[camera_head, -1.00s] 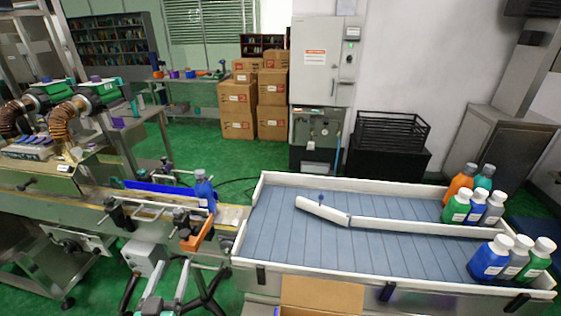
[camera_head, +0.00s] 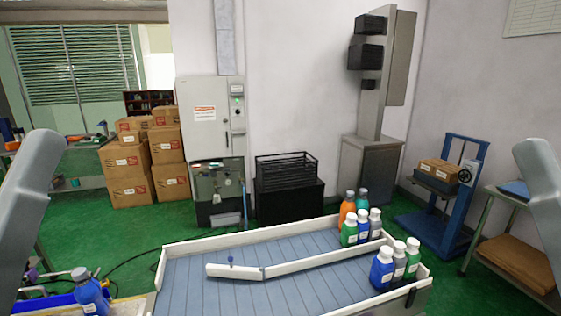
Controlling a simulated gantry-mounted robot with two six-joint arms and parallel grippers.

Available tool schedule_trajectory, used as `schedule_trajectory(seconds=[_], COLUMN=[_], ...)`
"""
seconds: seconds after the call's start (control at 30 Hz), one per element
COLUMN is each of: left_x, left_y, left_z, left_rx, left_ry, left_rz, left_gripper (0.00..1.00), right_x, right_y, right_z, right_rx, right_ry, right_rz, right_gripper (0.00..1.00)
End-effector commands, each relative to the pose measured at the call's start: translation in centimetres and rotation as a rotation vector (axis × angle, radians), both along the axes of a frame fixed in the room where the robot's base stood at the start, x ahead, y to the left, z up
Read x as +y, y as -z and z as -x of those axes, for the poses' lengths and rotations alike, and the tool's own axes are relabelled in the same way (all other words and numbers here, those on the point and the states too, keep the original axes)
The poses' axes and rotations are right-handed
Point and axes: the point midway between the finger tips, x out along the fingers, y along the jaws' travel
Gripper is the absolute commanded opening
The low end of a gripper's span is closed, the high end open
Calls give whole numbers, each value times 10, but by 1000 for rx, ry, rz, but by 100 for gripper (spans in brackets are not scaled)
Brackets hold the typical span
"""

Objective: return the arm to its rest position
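Parts of my two arms show as grey links, the left arm at the left edge of the head view and the right arm at the right edge. Neither gripper is in the frame, so I cannot see the fingers or anything in them. A blue bottle (camera_head: 91,292) stands upright at the lower left, apart from the others. On the slatted sorting table (camera_head: 300,292), several bottles stand at the right end in two groups: an orange one (camera_head: 346,208) is at the back, and a blue one (camera_head: 382,268) is in the front group. A white divider arm (camera_head: 235,270) lies angled across the table's left part.
Stacked cardboard boxes (camera_head: 125,172), a grey cabinet (camera_head: 212,118) and a black crate (camera_head: 287,172) stand behind the table. A blue lift cart (camera_head: 445,195) and a side table (camera_head: 515,240) are at the right.

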Motion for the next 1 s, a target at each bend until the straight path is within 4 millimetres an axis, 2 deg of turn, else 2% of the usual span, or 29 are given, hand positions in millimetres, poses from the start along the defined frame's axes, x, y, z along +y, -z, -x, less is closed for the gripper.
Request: schedule_trajectory(seconds=[0.03, 0.27, 0.6, 0.7, 0.83, 0.9, 1.0], left_x=[2, 3, 3, 3, 3, 3, 3], left_y=[-31, -122, -291, -333, -367, -374, -376], left_z=[-7, -8, -9, -9, -9, -9, -9], left_rx=[19, 20, 21, 22, 22, 22, 22], left_ry=[-10, -11, -12, -12, -12, -13, -13], left_rz=[-1, 3, 4, 4, 4, 5, 5], left_gripper=[71, 71, 71, 71, 71, 71, 71], right_x=[0, 0, 0, 0, 0, 0, 0], right_y=[-35, -128, -297, -340, -374, -381, -382], right_z=[-1, 0, 0, 0, 0, 0, 0], right_rx=[3, -1, 0, 0, 0, 0, 1], right_ry=[0, 0, 0, 0, 0, 0, 0], right_rz=[0, 0, 0, 0, 0, 0, 0], right_gripper=[50, 50, 50, 50, 50, 50, 50])
